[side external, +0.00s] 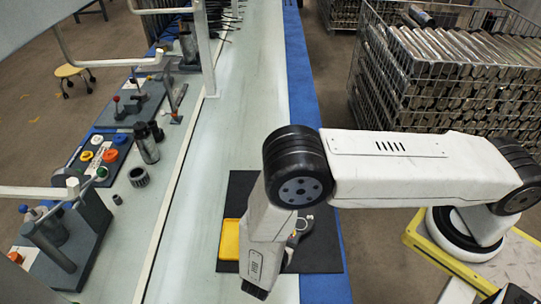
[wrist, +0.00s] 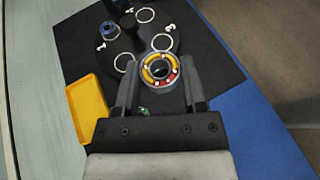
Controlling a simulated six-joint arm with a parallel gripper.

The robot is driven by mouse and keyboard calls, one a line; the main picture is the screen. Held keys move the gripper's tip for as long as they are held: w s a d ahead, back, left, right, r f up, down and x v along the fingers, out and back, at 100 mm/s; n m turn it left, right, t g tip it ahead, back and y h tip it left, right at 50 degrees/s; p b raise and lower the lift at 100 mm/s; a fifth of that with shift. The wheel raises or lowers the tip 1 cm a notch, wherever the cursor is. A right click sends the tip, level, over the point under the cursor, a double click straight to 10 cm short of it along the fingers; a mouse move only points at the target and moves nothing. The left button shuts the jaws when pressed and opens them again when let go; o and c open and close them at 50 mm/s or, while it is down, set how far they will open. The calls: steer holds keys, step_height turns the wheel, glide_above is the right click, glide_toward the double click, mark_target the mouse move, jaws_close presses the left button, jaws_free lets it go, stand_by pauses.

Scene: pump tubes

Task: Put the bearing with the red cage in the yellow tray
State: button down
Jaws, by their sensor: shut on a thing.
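The bearing (wrist: 172,76), a ring with red and yellow showing in its cage, sits between the fingertips of my gripper (wrist: 160,74) in the wrist view. My gripper is shut on it. Its height above the mat is hard to tell. The yellow tray (wrist: 88,107) lies left of my gripper, apart from it, and its visible inside looks empty. The tray also shows in the side external view (side external: 230,240), partly hidden by my arm. My fingers and the bearing are hidden or unclear there.
A black mat (wrist: 88,40) holds several thin white rings (wrist: 161,41), small white pieces and a blue-rimmed part (wrist: 109,30) beyond my gripper. Fixtures and a coloured button panel (side external: 97,153) line the bench at the left. A wire crate of metal tubes (side external: 440,75) stands at the right.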

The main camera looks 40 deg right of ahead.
steer(key=a+n+t, duration=0.1)
steer(key=a+f+n+t+y, duration=0.1)
steer(key=w+a+n+t, duration=0.1)
steer(key=shift+a+f+t+y, duration=0.2)
steer(key=shift+a+t+y, duration=0.1)
steer(key=shift+y, duration=0.1)
steer(key=shift+w, duration=0.1)
glide_above(232, 252)
steer(key=shift+s+d+f, duration=0.1)
steer(key=shift+s+f, duration=0.05)
steer(key=shift+f, duration=2.2)
steer(key=shift+s+d+f, duration=0.1)
steer(key=shift+s+f, duration=0.05)
steer(key=shift+f, duration=2.15)
steer(key=shift+w+a+f, duration=0.1)
steer(key=shift+w+f, duration=0.1)
steer(key=shift+f, duration=1.6)
steer(key=shift+f, duration=0.15)
